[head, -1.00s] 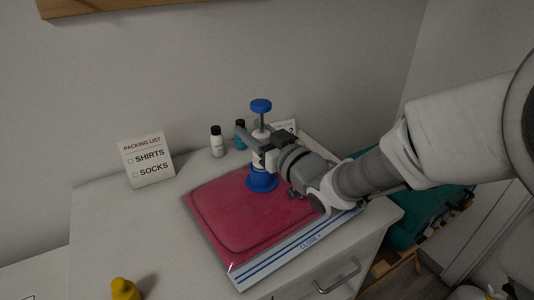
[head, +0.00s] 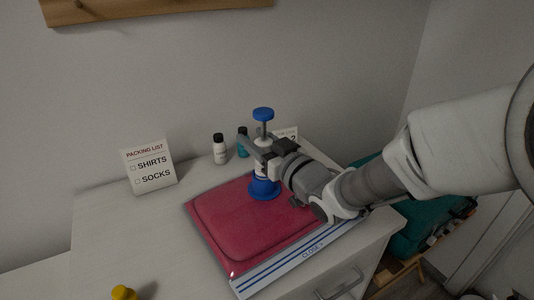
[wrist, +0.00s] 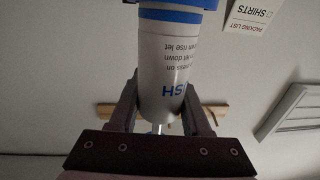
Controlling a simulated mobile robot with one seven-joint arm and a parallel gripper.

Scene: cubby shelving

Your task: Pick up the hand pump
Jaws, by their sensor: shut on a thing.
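The hand pump (head: 264,187) has a blue flared base, a white body with print and a blue knob on a thin rod. In the head view it is upright over the red bag (head: 220,222); I cannot tell whether its base touches the bag. My gripper (head: 259,158) is shut on the pump's white body, coming from the right. In the wrist view the white body of the pump (wrist: 163,62) sits between the two fingers of my gripper (wrist: 160,108), its blue part at the top edge. My gripper hides part of the pump in the head view.
A packing list card (head: 149,166) stands at the left on the white dresser top (head: 110,225). A white bottle (head: 220,150) and a teal bottle (head: 242,144) stand behind the pump. Another card (head: 289,134) is partly hidden behind my gripper. A yellow object (head: 123,293) is at the front edge.

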